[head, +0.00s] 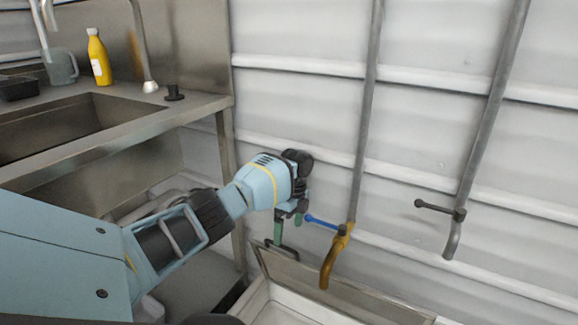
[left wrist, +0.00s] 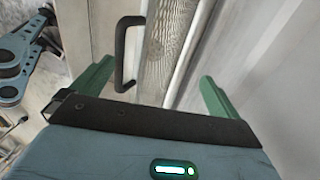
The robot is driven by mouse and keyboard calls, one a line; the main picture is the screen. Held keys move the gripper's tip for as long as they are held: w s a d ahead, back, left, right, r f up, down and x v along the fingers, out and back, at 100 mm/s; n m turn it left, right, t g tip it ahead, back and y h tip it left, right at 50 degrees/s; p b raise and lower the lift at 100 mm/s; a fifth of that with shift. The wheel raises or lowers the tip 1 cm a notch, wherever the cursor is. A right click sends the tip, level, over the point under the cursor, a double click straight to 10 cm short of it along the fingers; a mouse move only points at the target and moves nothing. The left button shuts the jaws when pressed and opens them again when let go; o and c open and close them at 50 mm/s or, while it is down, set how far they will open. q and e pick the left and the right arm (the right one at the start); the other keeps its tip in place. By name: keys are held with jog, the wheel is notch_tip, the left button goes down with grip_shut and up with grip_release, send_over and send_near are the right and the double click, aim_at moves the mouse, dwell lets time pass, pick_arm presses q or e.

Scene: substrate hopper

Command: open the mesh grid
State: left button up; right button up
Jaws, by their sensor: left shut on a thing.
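The mesh grid (head: 300,274) is a framed panel at the bottom of the head view. It stands tilted up along the wall side of a pale box (head: 268,313). In the left wrist view the mesh grid (left wrist: 165,45) shows its woven surface, with a black handle (left wrist: 121,50) on it. My left gripper (head: 288,228) is at the grid's upper left end in the head view. Its green fingers (left wrist: 156,92) are apart, one on each side of the grid and handle, and it is shut on the grid. The exact contact is hidden. My right gripper is not in view.
A pipe with a blue-levered valve and yellow spout (head: 327,262) hangs close right of the gripper. A second grey pipe (head: 452,240) has a black lever. A steel sink counter (head: 150,118) with a yellow bottle (head: 98,60) stands left. The corrugated wall is close behind.

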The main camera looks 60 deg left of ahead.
pick_arm(q)
jog(key=shift+d+f, duration=0.1)
jog(key=shift+f, duration=0.3)
jog(key=r, duration=0.1)
jog(key=r+p, duration=0.1)
jog(key=shift+w+a+r, duration=0.2)
jog(key=shift+w+r, duration=0.15)
jog(key=shift+w, duration=0.05)
jog(key=c, duration=1.1)
jog(key=r, duration=0.2)
jog(key=r+p, duration=0.2)
jog(key=r, duration=0.1)
jog(key=shift+w+a+r, duration=0.25)
jog(key=shift+r, duration=0.1)
